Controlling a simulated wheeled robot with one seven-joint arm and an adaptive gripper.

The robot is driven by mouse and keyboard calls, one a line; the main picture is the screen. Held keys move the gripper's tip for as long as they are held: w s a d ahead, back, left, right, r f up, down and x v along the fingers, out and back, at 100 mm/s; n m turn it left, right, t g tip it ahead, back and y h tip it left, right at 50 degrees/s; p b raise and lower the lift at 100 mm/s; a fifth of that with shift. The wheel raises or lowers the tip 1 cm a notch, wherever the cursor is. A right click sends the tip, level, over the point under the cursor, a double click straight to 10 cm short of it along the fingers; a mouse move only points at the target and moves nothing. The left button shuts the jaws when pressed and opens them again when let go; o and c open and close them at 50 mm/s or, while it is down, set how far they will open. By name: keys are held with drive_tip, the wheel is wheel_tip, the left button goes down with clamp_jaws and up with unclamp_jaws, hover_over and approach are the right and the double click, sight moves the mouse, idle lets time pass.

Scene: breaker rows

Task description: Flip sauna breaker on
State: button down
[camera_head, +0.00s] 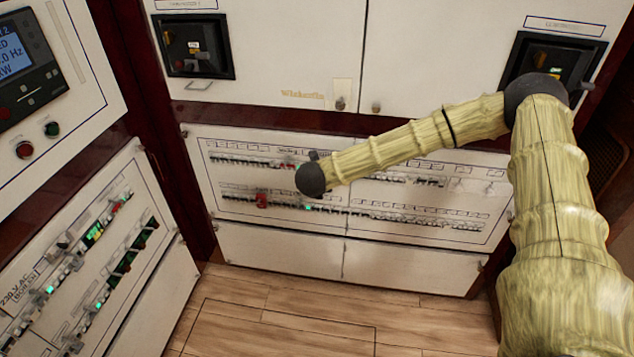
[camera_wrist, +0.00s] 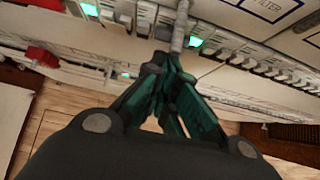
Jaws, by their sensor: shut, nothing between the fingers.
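My gripper (camera_wrist: 172,66) is shut and empty in the wrist view, its dark green fingers pointing at the breaker rows. A thin grey rod-like part (camera_wrist: 182,25) rises just beyond the fingertips; I cannot tell whether they touch. In the head view the breaker panel (camera_head: 230,235) is low on the back wall, with two rows of small switches. The dark end of my arm (camera_head: 312,178) is in front of it and hides some switches. The gripper fingers are not clear there. No sauna label is readable, so I cannot tell which switch is the sauna breaker.
A red switch part (camera_wrist: 42,57) is at left. Another breaker panel (camera_head: 95,250) stands at the left. The wooden floor (camera_head: 290,310) is clear.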

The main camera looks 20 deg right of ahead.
drive_tip(key=shift+r, duration=0.15)
drive_tip(key=shift+a+r+p, duration=0.1)
drive_tip(key=shift+r+p, duration=0.3)
drive_tip(key=shift+r, duration=0.25)
